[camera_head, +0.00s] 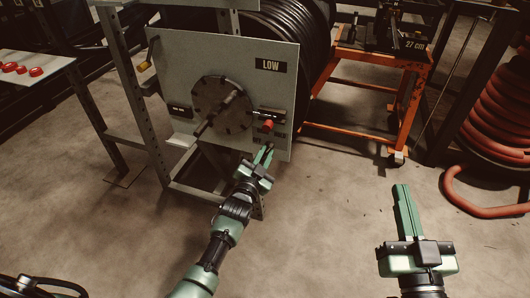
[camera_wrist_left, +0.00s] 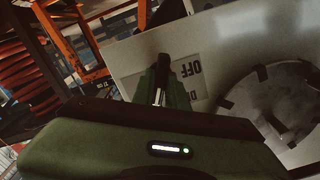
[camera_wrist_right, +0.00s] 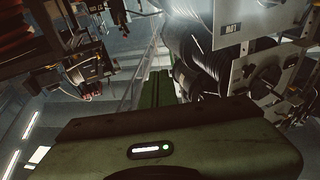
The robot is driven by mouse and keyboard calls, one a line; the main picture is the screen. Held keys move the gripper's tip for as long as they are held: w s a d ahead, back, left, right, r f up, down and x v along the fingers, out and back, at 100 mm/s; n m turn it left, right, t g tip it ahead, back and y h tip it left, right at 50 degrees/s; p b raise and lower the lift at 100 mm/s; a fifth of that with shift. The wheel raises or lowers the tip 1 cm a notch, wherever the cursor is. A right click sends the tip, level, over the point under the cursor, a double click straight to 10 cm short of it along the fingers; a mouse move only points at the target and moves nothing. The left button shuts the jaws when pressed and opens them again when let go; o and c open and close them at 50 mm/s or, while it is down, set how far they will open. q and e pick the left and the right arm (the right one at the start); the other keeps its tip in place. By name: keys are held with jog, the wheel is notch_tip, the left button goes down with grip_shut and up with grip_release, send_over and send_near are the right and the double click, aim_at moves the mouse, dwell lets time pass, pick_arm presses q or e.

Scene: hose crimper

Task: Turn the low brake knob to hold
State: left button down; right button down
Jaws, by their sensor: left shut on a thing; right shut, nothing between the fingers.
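The LOW panel (camera_head: 205,65) is a pale upright plate with a round dark hub and a crank bar. A small red part (camera_head: 267,125) shows at its lower right. My left gripper (camera_head: 267,149) is just below that part, shut on the low brake knob. In the left wrist view the knob (camera_wrist_left: 161,72) is a narrow dark piece between the fingertips. They are in front of a plate reading OFF (camera_wrist_left: 190,69), upside down; its other word is mostly hidden. My right gripper (camera_head: 402,187) is shut and empty over the floor at the right.
A hose reel (camera_head: 292,30) stands behind the panel. An orange stand (camera_head: 365,58) is at the back, with coiled red hose (camera_head: 497,115) at the far right. A table with red rings (camera_head: 22,70) is at the left. The floor between my arms is clear.

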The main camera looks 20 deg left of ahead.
pick_arm(q)
jog(key=shift+m, duration=0.3)
pick_arm(e)
jog(key=shift+f+g, duration=0.3)
jog(key=shift+f, duration=0.2)
pick_arm(q)
jog(key=c, duration=1.4)
grip_release()
jog(key=shift+c, duration=0.2)
jog(key=shift+s, duration=0.1)
pick_arm(e)
jog(key=shift+w, duration=0.1)
